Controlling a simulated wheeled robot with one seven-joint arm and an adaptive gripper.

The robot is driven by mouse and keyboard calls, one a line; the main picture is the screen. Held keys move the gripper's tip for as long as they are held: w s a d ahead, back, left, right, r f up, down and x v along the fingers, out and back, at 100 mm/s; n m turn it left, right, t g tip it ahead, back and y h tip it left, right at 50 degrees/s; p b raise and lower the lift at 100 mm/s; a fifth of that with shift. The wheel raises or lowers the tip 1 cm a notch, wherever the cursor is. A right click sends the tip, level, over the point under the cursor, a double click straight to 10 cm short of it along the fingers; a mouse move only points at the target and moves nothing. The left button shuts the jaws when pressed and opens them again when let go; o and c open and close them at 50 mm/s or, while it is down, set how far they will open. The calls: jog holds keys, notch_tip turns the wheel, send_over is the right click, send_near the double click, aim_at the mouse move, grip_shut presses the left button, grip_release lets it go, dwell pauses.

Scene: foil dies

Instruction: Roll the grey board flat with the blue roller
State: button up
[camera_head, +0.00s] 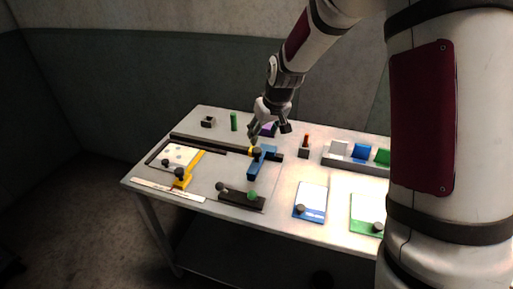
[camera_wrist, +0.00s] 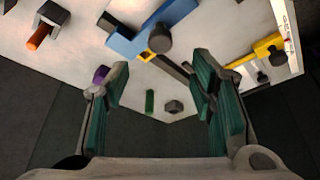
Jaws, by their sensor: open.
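A blue piece (camera_head: 262,162) with a dark round knob lies across the dark rail at mid-table; it also shows in the wrist view (camera_wrist: 128,46). It is the blue thing nearest my gripper, but I cannot tell whether it is the roller. A pale board with dots (camera_head: 176,153) lies at the left inside a dark frame, with a yellow arm beside it; I cannot tell whether it is the grey board. My gripper (camera_head: 268,131) is open and empty above the rear middle of the table. In the wrist view its fingers (camera_wrist: 161,78) are wide apart with nothing between them.
A green cylinder (camera_head: 234,121), a dark block (camera_head: 208,122) and a purple piece (camera_head: 268,130) stand at the back. An orange-topped block (camera_head: 304,149) and a tray (camera_head: 350,164) are right. Blue-edged (camera_head: 312,194) and green-edged (camera_head: 367,207) boards lie in front.

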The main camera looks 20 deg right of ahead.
aim_at(257, 150)
jog(key=x, duration=1)
jog(key=shift+f, duration=0.1)
jog(key=shift+a, duration=0.1)
grip_shut()
